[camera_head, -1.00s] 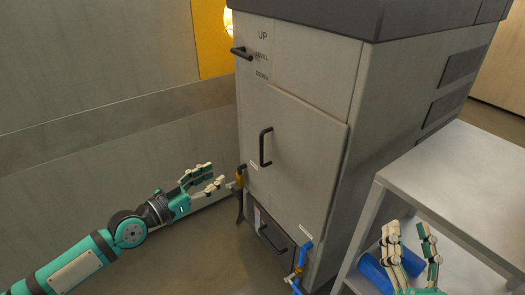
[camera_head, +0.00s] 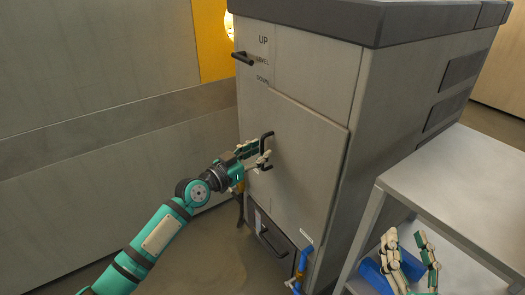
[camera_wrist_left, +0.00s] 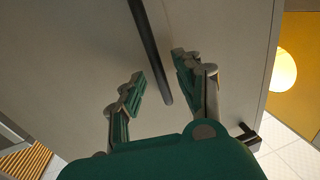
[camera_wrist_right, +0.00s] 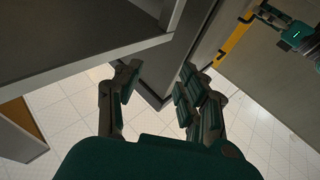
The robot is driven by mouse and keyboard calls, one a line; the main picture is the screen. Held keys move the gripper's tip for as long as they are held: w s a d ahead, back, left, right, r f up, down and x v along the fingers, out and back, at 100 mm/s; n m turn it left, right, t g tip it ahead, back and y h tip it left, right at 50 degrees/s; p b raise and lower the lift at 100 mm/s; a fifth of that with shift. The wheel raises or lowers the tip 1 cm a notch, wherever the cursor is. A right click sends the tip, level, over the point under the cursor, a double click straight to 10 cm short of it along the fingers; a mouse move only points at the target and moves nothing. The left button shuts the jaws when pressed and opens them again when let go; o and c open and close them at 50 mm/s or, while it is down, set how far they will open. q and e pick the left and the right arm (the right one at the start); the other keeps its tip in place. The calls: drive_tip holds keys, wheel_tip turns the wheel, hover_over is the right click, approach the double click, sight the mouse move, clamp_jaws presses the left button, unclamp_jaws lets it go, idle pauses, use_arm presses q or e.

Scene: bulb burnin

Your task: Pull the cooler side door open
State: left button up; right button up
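The cooler is a tall grey cabinet with a dark top. Its side door (camera_head: 303,160) is a light grey panel that sits flush and closed. A black vertical bar handle (camera_head: 268,142) is on the door's left part. My left gripper (camera_head: 264,155) is at the handle's lower half. In the left wrist view the bar (camera_wrist_left: 150,50) runs between the two spread fingers of my left gripper (camera_wrist_left: 159,91), with gaps on both sides. My right gripper (camera_head: 407,243) is open and empty beside the grey shelf; it also shows in the right wrist view (camera_wrist_right: 157,85).
A grey shelf unit (camera_head: 455,175) with a blue cylinder (camera_head: 375,275) on its lower level stands right of the cooler. A lever handle (camera_head: 242,57) is above the door. A lower drawer handle (camera_head: 270,243) and a blue pipe (camera_head: 302,262) are below. Floor at front left is clear.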

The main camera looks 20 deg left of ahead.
use_arm(q)
drive_tip(key=shift+x, duration=1)
clamp_jaws()
